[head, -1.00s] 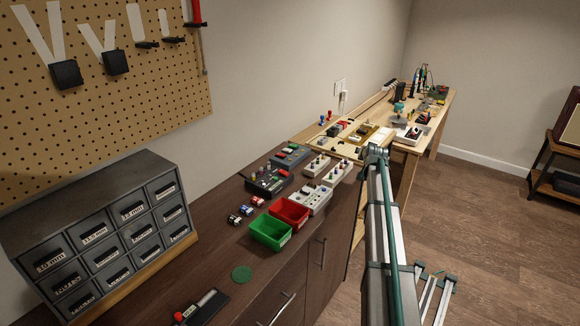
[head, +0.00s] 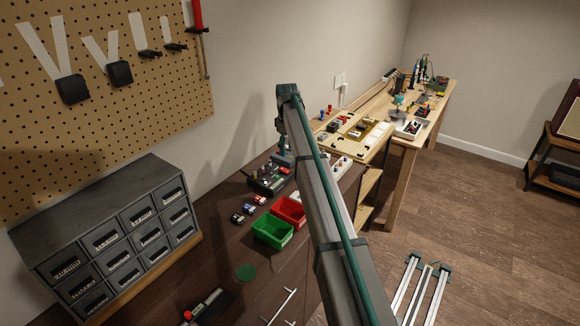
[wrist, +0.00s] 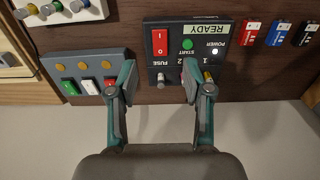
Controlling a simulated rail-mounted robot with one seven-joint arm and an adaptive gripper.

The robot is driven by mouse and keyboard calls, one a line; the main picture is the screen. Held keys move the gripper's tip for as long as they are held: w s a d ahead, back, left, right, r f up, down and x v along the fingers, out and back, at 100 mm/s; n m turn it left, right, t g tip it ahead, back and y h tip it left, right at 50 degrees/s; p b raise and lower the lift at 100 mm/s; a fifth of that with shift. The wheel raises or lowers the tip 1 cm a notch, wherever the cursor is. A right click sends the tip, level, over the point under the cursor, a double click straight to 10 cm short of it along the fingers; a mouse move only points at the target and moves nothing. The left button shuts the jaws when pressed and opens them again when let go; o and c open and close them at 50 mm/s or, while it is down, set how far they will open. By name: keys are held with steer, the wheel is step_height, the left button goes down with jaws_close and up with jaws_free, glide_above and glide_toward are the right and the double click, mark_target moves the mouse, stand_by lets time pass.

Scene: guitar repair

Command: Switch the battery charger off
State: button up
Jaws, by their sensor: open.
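A black unit with a READY label, which looks like the battery charger (wrist: 174,28), is upside down in the wrist view. It has a red rocker switch (wrist: 160,43) marked I and O, a green START button (wrist: 188,44), a whitish POWER lamp (wrist: 214,51) and a FUSE knob (wrist: 160,82). Which side of the rocker is pressed I cannot tell. My gripper (wrist: 157,82) is open and empty, its fingers either side of the unit's lower part, apart from the rocker. In the head view the charger (head: 266,181) sits on the dark cabinet, partly hidden by my arm.
A grey panel (wrist: 88,66) with green, white and red switches is beside the charger. Several small batteries (wrist: 278,33) lie on its other side. Red (head: 290,211) and green (head: 271,230) bins stand in front. A drawer cabinet (head: 115,240) stands at left, near the wall.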

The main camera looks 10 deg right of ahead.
mark_target(287, 171)
step_height(287, 171, down, 10)
steer(key=p, duration=0.2)
steer(key=shift+r+p, duration=0.1)
steer(key=shift+p, duration=0.3)
